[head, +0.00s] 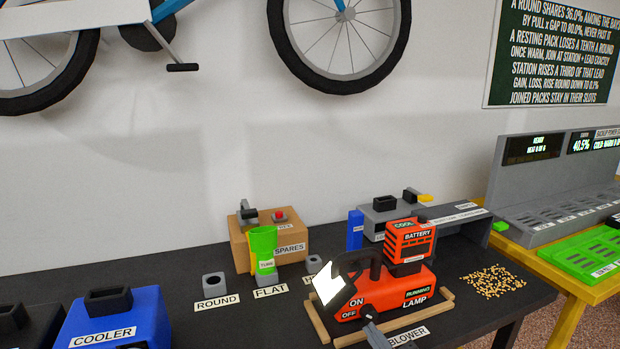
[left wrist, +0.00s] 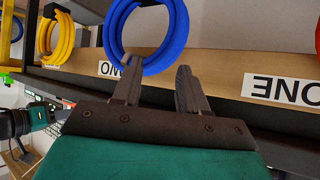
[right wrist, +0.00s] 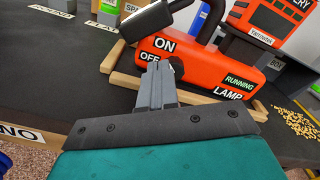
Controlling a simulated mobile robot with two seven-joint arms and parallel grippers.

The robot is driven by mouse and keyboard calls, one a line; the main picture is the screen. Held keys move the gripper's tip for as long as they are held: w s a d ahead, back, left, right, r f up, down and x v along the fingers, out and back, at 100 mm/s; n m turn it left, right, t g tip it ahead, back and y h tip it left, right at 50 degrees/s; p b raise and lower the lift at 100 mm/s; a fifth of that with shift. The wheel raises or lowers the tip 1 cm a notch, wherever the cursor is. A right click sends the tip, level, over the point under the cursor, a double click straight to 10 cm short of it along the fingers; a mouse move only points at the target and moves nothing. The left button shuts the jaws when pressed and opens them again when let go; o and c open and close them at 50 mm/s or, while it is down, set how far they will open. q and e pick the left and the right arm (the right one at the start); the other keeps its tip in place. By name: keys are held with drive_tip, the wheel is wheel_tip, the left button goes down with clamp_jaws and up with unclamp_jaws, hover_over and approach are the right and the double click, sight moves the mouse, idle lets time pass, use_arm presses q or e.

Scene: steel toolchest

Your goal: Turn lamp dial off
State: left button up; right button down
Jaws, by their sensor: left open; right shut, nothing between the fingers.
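The orange lamp (head: 398,292) stands on the black bench in a wooden frame, its white lamp head (head: 327,284) glowing. It carries ON, OFF and LAMP labels and a green RUNNING sign (right wrist: 240,83). A small dark dial (right wrist: 177,67) shows beside the OFF label in the right wrist view, partly hidden by my fingers. My right gripper (right wrist: 157,70) is shut and empty, its fingertips at or very close to the dial; I cannot tell whether they touch. My left gripper (left wrist: 155,68) is open and empty, away from the lamp, in front of a blue coil.
A red battery (head: 408,242) sits on top of the lamp. A green cup (head: 264,247), a cardboard SPARES box (head: 293,246) and a blue COOLER box (head: 118,320) stand to the left. Loose pellets (head: 493,282) lie right of the lamp.

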sight(369, 314)
drive_tip(key=v, duration=0.2)
drive_tip(key=shift+s+d, duration=0.1)
drive_tip(key=shift+s, duration=0.25)
drive_tip(key=shift+d, duration=0.1)
drive_tip(key=m, duration=0.2)
drive_tip(key=d+m, duration=0.1)
drive_tip(key=m, duration=0.1)
drive_tip(key=w+d+m, duration=0.1)
drive_tip(key=m, duration=0.1)
drive_tip(key=shift+d, duration=0.15)
drive_tip(key=m, duration=0.2)
drive_tip(key=d+m, duration=0.1)
drive_tip(key=m, duration=0.1)
drive_tip(key=d+m, duration=0.1)
drive_tip(key=m, duration=0.1)
drive_tip(key=shift+w+h, duration=0.3)
drive_tip(key=shift+w, duration=0.05)
drive_tip(key=shift+m, duration=0.3)
drive_tip(key=x, duration=0.5)
drive_tip(key=shift+w, duration=0.4)
drive_tip(key=shift+w+a+r, duration=0.1)
drive_tip(key=shift+w+r, duration=0.05)
drive_tip(key=shift+w, duration=0.3)
drive_tip(key=shift+a+b, duration=0.3)
